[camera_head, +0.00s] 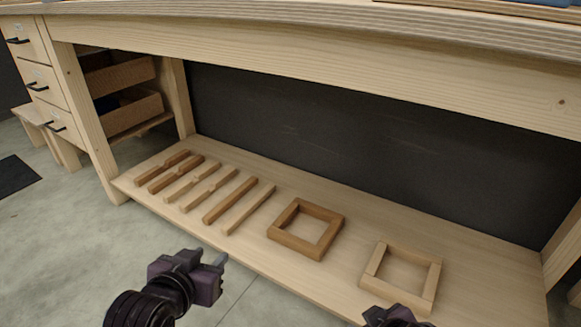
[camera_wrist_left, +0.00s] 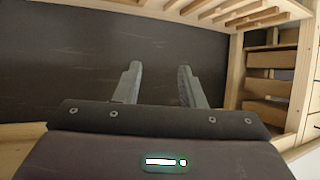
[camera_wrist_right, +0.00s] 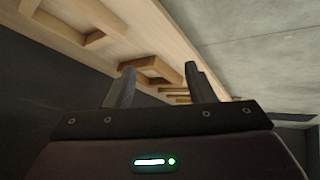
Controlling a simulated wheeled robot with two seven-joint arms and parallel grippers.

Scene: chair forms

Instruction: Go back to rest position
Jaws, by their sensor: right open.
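My left gripper (camera_head: 213,261) is in front of the low shelf, above the floor, in the head view. Its two fingers stand apart with nothing between them in the left wrist view (camera_wrist_left: 158,85). My right gripper (camera_head: 395,318) shows only in part at the bottom edge of the head view, near the pale frame. In the right wrist view its fingers (camera_wrist_right: 157,85) are apart and empty. Both grippers are clear of the wooden parts.
The low shelf (camera_head: 480,290) of the workbench holds several wooden bars (camera_head: 230,200), a brown square frame (camera_head: 306,228) and a paler square frame (camera_head: 402,275). The bench top (camera_head: 330,45) overhangs the shelf. Drawers (camera_head: 45,85) stand at left. Floor in front is clear.

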